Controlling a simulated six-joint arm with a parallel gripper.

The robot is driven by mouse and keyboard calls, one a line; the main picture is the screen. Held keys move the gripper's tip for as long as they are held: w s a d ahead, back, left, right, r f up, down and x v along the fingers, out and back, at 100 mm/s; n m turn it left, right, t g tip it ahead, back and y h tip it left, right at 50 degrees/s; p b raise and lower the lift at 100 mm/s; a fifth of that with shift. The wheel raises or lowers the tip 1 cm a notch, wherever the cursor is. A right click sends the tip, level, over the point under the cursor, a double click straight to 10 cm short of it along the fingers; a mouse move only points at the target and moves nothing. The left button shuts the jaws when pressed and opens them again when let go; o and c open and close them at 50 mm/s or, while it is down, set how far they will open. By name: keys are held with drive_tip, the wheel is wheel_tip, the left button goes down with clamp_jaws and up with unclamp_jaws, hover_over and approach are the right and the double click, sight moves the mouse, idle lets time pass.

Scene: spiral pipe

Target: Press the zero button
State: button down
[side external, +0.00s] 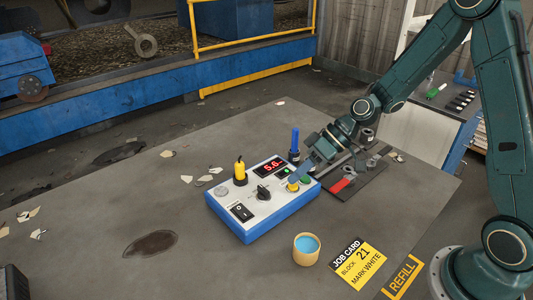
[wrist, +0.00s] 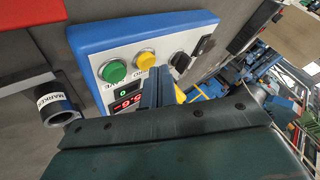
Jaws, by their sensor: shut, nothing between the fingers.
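The control box (side external: 262,196) has blue sides and a white top and sits on the grey table. Its display (side external: 270,167) reads red digits, about 5.6. A yellow button (side external: 292,187) and a green button (side external: 305,181) are at its right front; in the wrist view the yellow button (wrist: 145,60) and green button (wrist: 112,70) stand clear side by side. My gripper (side external: 293,180) is shut and empty, pointing down just above the yellow button. In the wrist view its blue fingers (wrist: 160,80) lie near that button; contact cannot be told.
A cup of blue liquid (side external: 306,249) and a job card (side external: 358,262) are in front.

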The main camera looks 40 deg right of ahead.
drive_tip(key=shift+f, duration=0.4)
idle(0.8)
drive_tip(key=shift+r, duration=0.85)
wheel_tip(320, 180, up, 5)
idle(0.9)
idle(0.5)
